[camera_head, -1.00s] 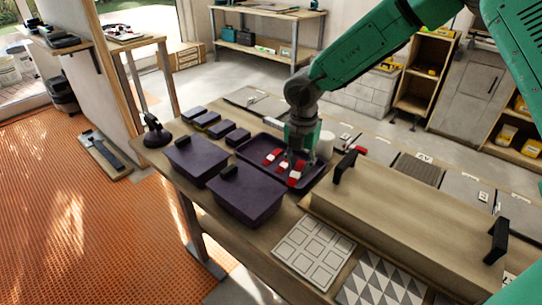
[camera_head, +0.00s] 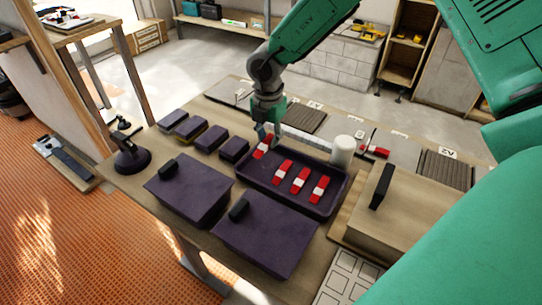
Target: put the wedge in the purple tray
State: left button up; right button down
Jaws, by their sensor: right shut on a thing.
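The dark purple tray (camera_head: 337,202) sits on the wooden workbench, with three red-and-white wedges lying in a row inside it: one on the left (camera_head: 283,171), a middle one (camera_head: 300,181) and one on the right (camera_head: 319,188). My right gripper (camera_head: 266,137) points down at the tray's back left corner. It is shut on another red-and-white wedge (camera_head: 262,148), which is tilted. I cannot tell whether this wedge touches the tray. The fingertips are small and partly hidden. My left gripper is out of view.
Two purple lidded boxes (camera_head: 190,192) (camera_head: 268,237) stand in front of the tray. Several small dark blocks (camera_head: 208,138) and a suction cup tool (camera_head: 130,155) lie to the left. A white cylinder (camera_head: 342,151) stands behind the tray, with another red piece (camera_head: 376,150) to its right.

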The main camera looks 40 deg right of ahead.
aim_at(268, 162)
jog(key=f, duration=0.3)
jog(key=shift+w+d+f, duration=0.15)
jog(key=shift+d, duration=0.15)
jog(key=shift+f, duration=0.3)
jog(key=f, duration=0.1)
jog(key=a+f, duration=0.1)
jog(key=shift+f+b, duration=0.35)
jog(key=shift+a+f, duration=0.1)
jog(key=shift+f, duration=0.15)
jog(key=shift+d, duration=0.25)
jog(key=c, duration=1.4)
grip_release()
jog(key=shift+d+f, duration=0.15)
jog(key=shift+d, duration=0.1)
jog(key=shift+a, duration=0.2)
jog(key=shift+a+r, duration=0.1)
jog(key=shift+r, duration=0.25)
notch_tip(268, 162, up, 11)
jog(key=shift+f+p, duration=0.2)
jog(key=shift+p, duration=0.55)
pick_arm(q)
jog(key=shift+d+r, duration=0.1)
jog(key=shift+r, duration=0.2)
pick_arm(e)
jog(key=shift+r, duration=0.5)
